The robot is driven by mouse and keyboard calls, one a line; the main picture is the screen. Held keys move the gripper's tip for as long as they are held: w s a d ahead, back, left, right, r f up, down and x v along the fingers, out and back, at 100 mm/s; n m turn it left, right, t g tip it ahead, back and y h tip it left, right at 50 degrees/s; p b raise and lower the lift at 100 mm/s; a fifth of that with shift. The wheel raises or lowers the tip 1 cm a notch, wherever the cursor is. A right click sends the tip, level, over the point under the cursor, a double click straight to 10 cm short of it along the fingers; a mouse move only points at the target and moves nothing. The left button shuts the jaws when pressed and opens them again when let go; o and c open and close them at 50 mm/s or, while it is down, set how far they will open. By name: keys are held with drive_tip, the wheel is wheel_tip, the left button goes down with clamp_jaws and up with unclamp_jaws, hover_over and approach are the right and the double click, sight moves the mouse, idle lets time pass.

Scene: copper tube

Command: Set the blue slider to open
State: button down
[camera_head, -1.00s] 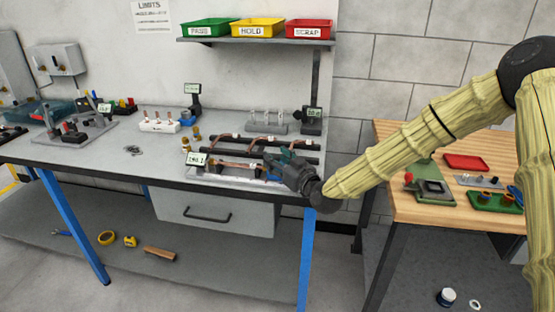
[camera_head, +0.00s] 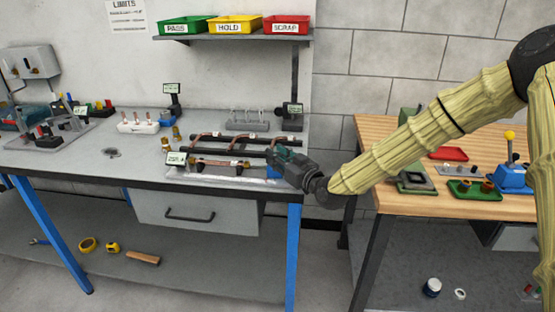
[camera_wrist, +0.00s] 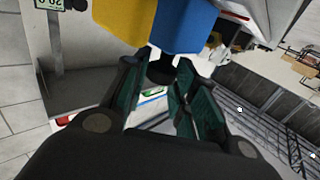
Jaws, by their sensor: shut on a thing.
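The blue slider (camera_wrist: 185,24) shows as a blue block at the top of the wrist view, beside a yellow part (camera_wrist: 122,18). A short dark stem (camera_wrist: 161,70) runs down from the block. My gripper (camera_wrist: 162,88) has its teal-padded fingers around that stem and is shut on it. In the head view my gripper (camera_head: 277,158) is at the right end of the tube fixture (camera_head: 228,168) on the grey bench. It hides most of the slider there. Copper tubes (camera_head: 222,162) lie along the fixture. A small display (camera_head: 176,158) stands at its left end; its text is too small to read surely.
A rack (camera_head: 248,122) and small brass parts (camera_head: 176,132) are nearby. A wooden bench (camera_head: 385,206) with trays stands right, under my arm. The bench's left front is clear.

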drive_tip(key=shift+d, duration=0.4)
drive_tip(key=c, duration=1.2)
unclamp_jaws()
drive_tip(key=shift+s, duration=0.1)
drive_tip(key=v, duration=1.2)
